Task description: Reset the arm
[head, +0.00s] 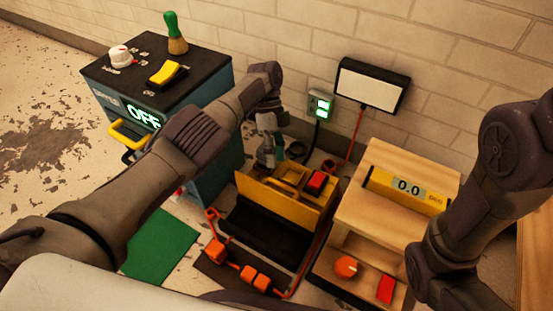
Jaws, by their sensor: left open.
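My left arm reaches in from the left, across the front of a dark blue cabinet (225,150). My left gripper (268,158) hangs downward at the back left of a yellow and black machine (285,200). It is open, and I see nothing between its fingers. It looks close to the machine's rear edge, but I cannot tell whether it touches. My right arm stands at the right edge, bent downward in front of the wooden bench unit; its gripper is not in view.
The cabinet top holds a green-handled brush (175,35), a white knob (121,57) and a yellow switch (167,73). Orange blocks (247,273) lie in front. A green mat (160,245) is on the floor.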

